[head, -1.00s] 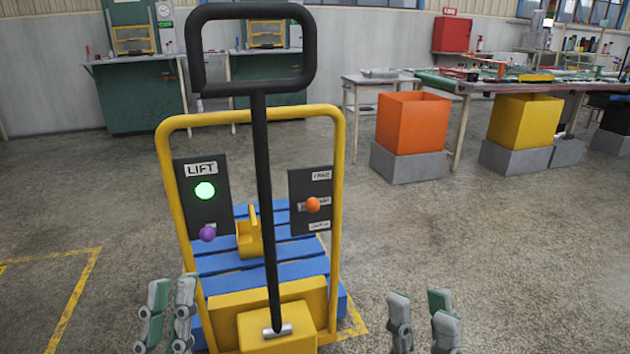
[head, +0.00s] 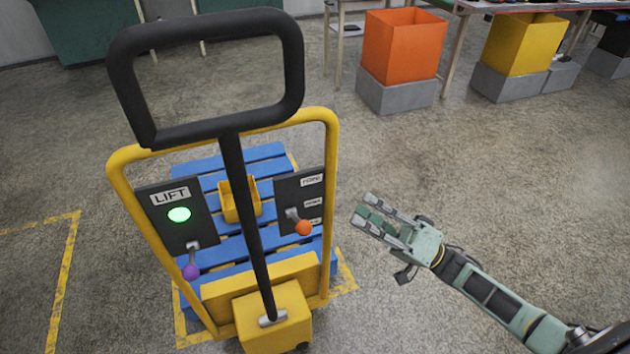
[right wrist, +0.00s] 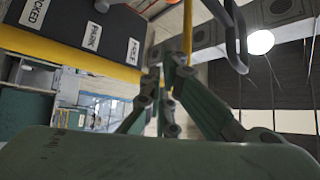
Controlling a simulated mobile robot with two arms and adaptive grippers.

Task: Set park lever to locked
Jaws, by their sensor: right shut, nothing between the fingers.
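The park lever has an orange knob (head: 304,228) on a dark panel (head: 284,190) at the right of the yellow cart frame. Three white labels run down this panel. The knob covers part of the lower panel, and I cannot tell which label the lever is set to. In the right wrist view the panel (right wrist: 65,12) shows at the upper left with LOCKED, PARK and FREE labels; the knob is not clear there. My right gripper (head: 361,211) is shut and empty, right of the panel and apart from the knob, fingers pointing left. My left gripper is out of view.
The black loop handle (head: 217,136) and its bar rise in front of the yellow frame (head: 333,180). A LIFT panel with a green light (head: 179,214) and purple knob (head: 190,272) is at left. Orange (head: 403,50) and yellow (head: 523,45) bins stand behind; floor right is open.

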